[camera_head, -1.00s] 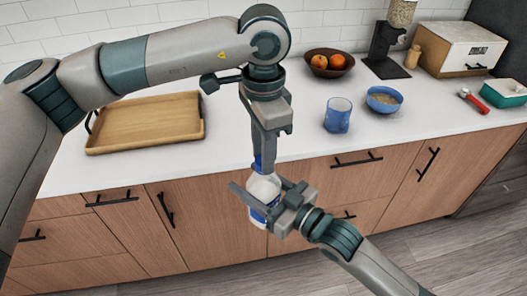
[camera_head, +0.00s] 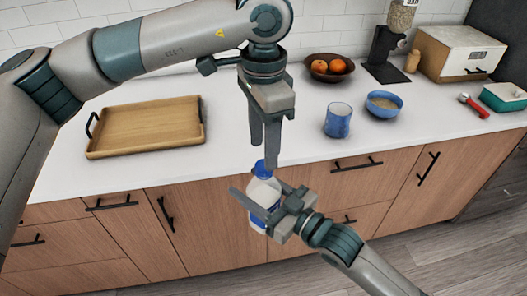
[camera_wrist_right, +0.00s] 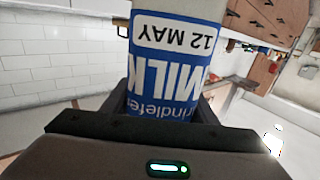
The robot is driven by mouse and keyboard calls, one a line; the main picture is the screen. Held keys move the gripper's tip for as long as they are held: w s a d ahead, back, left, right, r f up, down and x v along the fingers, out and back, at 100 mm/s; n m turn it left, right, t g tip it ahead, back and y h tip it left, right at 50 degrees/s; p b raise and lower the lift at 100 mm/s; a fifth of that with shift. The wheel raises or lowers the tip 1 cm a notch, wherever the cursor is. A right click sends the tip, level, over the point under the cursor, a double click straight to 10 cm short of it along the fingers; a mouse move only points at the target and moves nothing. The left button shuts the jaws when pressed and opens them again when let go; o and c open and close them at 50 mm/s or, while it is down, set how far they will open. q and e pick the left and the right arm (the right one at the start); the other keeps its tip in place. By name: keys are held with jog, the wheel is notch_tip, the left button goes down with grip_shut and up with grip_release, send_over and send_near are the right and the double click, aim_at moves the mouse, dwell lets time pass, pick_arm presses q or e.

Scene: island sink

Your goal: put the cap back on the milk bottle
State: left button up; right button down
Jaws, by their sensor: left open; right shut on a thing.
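The milk bottle (camera_head: 262,190) is white with a blue label and stands upright in front of the counter edge, in the air. My right gripper (camera_head: 268,208) is shut around its body; the label reading MILK (camera_wrist_right: 165,80) fills the middle of the right wrist view. The blue cap (camera_head: 262,168) sits at the top of the bottle; whether it is fully seated is too small to tell. My left gripper (camera_head: 265,150) is open, pointing down just above the cap, with its fingertips close to it and not around it.
A wooden tray (camera_head: 150,128) lies at the left of the white counter. A blue cup (camera_head: 338,120), a blue bowl (camera_head: 384,103), a fruit bowl (camera_head: 329,68), a bread box (camera_head: 458,52) and a red-handled tool (camera_head: 474,106) are at the right. Drawers are below.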

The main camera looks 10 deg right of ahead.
pick_arm(q)
jog(key=shift+r, duration=0.3)
jog(key=shift+c, duration=0.5)
